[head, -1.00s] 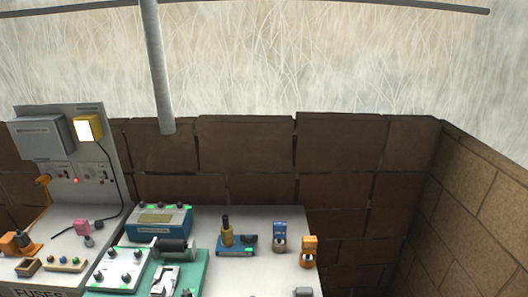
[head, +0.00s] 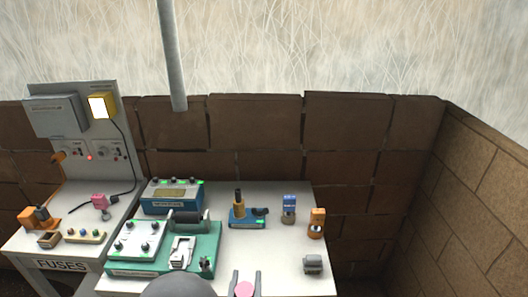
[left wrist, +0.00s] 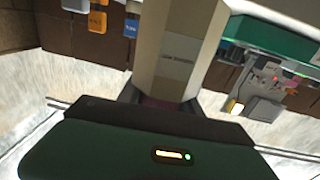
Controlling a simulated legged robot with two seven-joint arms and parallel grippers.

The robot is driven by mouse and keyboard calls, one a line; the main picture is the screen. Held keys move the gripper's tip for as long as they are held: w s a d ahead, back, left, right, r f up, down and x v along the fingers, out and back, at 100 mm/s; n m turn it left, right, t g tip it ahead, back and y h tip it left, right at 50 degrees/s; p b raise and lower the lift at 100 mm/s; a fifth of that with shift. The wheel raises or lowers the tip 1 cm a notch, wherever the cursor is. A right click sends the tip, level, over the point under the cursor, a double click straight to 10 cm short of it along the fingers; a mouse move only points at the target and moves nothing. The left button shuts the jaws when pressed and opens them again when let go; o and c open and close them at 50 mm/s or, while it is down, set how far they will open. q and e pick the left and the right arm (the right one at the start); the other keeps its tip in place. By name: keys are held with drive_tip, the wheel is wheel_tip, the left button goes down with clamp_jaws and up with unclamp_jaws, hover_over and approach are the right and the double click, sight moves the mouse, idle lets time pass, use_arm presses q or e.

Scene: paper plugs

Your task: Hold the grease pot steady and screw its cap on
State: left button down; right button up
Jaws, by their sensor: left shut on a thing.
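My left gripper (head: 247,280) is at the bottom edge of the head view, in front of the workbench (head: 275,240). Its two dark fingers stand on either side of a round pink thing, which seems to be the top of the grease pot (head: 244,289). In the left wrist view the fingers close on a pale, faceted body with a small unreadable label, apparently the same pot (left wrist: 178,50); a pinkish strip shows at its end between the fingers. I cannot make out a cap for certain. My right gripper is not in view.
A ridged grey piece (head: 313,264) lies near the bench's front right. An orange piece (head: 317,223), a blue-topped piece (head: 289,208) and a blue stand (head: 247,216) are behind. A teal unit (head: 165,255) fills the left. The bench's front middle is mostly clear.

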use_arm(q)
drive_tip(key=w+a+f+p, duration=0.1)
drive_tip(key=a+f, duration=0.2)
drive_tip(key=a, duration=0.5)
drive_tip(key=a+f+y+p, duration=0.1)
drive_tip(key=a+f, duration=0.1)
drive_tip(key=a, duration=0.6)
drive_tip(key=shift+w+f+n, duration=0.3)
drive_tip(key=shift+w+f, duration=0.1)
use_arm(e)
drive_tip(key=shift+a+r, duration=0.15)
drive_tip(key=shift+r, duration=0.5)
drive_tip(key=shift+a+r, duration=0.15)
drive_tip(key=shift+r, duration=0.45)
use_arm(q)
drive_tip(key=shift+d, duration=0.15)
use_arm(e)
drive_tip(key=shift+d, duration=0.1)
